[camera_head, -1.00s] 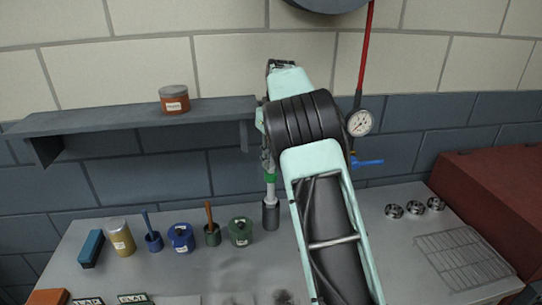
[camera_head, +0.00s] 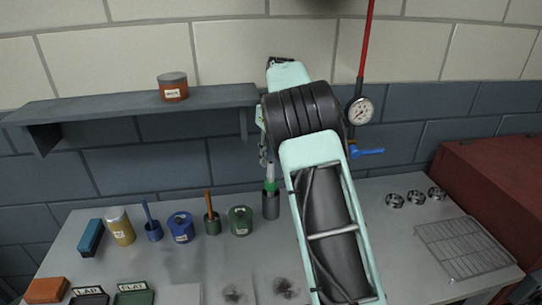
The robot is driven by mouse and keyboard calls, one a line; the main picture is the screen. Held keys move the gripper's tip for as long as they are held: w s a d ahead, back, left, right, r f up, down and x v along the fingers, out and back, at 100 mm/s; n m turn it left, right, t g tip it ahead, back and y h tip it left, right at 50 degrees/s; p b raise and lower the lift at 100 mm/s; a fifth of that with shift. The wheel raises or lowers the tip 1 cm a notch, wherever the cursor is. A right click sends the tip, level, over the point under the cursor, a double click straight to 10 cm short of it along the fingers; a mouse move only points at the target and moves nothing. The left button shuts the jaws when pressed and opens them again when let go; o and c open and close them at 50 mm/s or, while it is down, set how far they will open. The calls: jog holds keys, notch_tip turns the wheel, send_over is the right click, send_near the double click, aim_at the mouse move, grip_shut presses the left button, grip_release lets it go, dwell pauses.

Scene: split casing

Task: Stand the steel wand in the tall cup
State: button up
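The steel wand (camera_head: 269,173) stands nearly upright in the tall dark cup (camera_head: 271,206) on the bench. Its silver shaft and green band (camera_head: 271,187) show above the rim, and its lower end is hidden inside the cup. My gripper (camera_head: 264,157) is just above the wand's upper part, small and partly hidden by my arm. More of the shaft shows below the fingers, and the wand appears released; the finger gap is hard to make out.
A green pot (camera_head: 240,221), a dark green cup with a brown handle (camera_head: 212,222) and a blue pot (camera_head: 181,228) stand left of the tall cup. A shelf (camera_head: 120,107) is above. A gauge (camera_head: 360,111) hangs right of my arm. A wire rack (camera_head: 465,248) lies at right.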

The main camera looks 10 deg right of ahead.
jog(key=shift+o, duration=0.4)
notch_tip(320, 180, up, 12)
jog(key=s, duration=0.1)
jog(key=shift+s+d, duration=0.3)
jog(key=shift+d, duration=0.1)
dwell(0.5)
